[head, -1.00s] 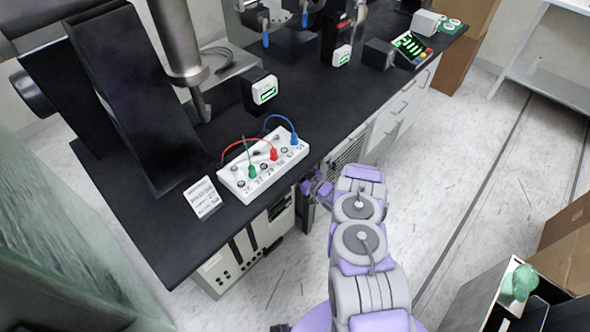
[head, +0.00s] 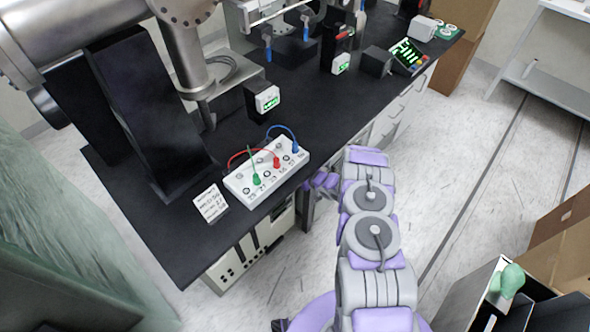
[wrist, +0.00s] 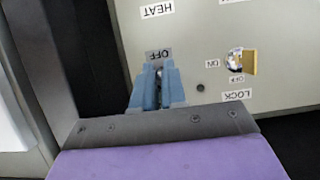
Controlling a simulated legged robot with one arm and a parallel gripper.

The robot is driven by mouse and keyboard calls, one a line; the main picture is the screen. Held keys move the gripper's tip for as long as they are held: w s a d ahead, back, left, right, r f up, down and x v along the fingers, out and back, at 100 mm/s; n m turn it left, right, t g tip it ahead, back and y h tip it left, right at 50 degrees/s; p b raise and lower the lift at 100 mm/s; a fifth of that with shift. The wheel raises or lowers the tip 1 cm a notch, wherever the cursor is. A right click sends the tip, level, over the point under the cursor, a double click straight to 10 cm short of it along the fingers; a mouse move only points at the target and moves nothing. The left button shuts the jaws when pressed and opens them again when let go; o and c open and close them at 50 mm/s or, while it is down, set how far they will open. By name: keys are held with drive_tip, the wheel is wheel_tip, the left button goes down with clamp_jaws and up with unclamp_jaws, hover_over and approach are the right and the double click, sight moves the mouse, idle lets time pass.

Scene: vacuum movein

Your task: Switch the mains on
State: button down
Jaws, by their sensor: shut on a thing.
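In the wrist view my gripper (wrist: 158,88) has its blue fingers shut on a small grey switch part, mostly hidden between the fingertips. No mains label is readable. In the head view my purple wrist (head: 320,181) is at the bench's front side, and the fingers are hidden.
The black bench (head: 160,235) carries a white patch box (head: 265,172) with red, green and blue leads, and a white card (head: 210,203). Beige units (head: 245,260) stand under it. An open box (head: 480,300) with a green object is at lower right.

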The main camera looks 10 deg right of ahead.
drive_tip(key=shift+w+r+g+h, duration=0.15)
drive_tip(key=shift+r+g+h, duration=0.15)
drive_tip(key=shift+g, duration=0.2)
drive_tip(key=c, duration=1.2)
unclamp_jaws()
drive_tip(key=shift+f, duration=0.1)
drive_tip(key=p+v, duration=0.3)
drive_tip(key=v, duration=1.4)
drive_tip(key=shift+s, duration=0.2)
drive_tip(key=shift+d, duration=0.1)
